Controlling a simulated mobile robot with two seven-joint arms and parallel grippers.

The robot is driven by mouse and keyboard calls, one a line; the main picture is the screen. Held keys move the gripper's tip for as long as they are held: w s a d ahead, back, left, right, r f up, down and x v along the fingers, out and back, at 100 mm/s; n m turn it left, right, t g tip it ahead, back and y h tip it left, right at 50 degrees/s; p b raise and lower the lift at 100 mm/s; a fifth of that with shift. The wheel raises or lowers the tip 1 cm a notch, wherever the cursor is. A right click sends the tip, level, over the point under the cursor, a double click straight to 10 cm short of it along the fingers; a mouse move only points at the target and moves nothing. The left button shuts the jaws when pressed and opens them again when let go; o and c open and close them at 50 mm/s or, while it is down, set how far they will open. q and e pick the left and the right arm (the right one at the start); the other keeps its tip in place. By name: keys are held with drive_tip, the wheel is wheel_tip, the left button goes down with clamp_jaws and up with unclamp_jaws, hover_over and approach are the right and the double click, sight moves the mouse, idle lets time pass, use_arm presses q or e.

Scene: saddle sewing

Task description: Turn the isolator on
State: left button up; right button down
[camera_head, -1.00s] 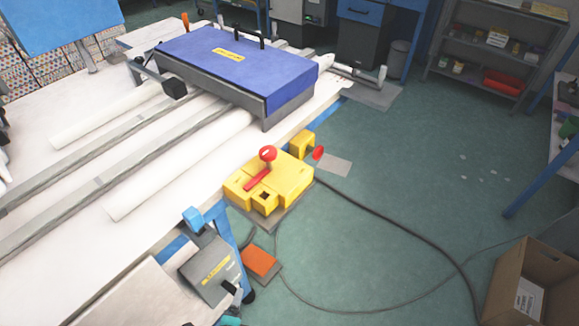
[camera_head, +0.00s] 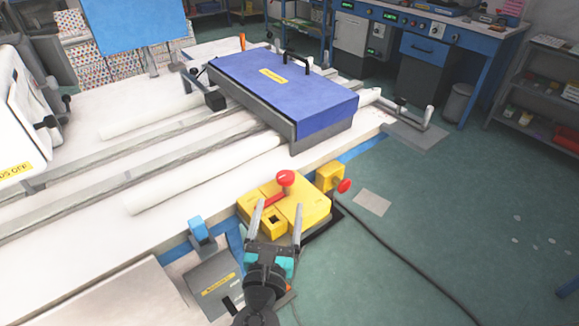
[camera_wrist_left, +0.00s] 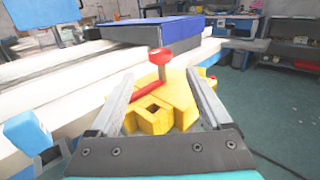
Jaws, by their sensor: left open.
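The isolator is a yellow box (camera_head: 315,212) at the front edge of the white table, with a red bar and a red knob (camera_head: 285,178) on top. My left gripper (camera_head: 278,206) is open and empty, its two fingers pointing at the near side of the box. In the left wrist view the yellow box (camera_wrist_left: 178,104) and the upright red knob (camera_wrist_left: 160,57) lie between and beyond the open fingers (camera_wrist_left: 160,77). The red bar (camera_wrist_left: 149,90) slants down to the left of the knob. I cannot tell whether a finger touches the box. My right gripper is out of view.
A smaller yellow box (camera_head: 329,175) with a red button stands beside the isolator. A grey unit (camera_head: 214,283) and a blue block (camera_head: 198,230) are left of my arm. A blue-covered carriage (camera_head: 285,90) sits behind. A black cable (camera_head: 400,265) crosses the open green floor.

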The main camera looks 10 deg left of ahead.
use_arm(q)
drive_tip(key=w, duration=0.4)
drive_tip(key=w+a, duration=0.1)
drive_tip(key=w, duration=0.7)
drive_tip(key=shift+w+a, duration=0.25)
drive_tip(key=shift+w, duration=0.05)
drive_tip(key=shift+c, duration=0.3)
clamp_jaws()
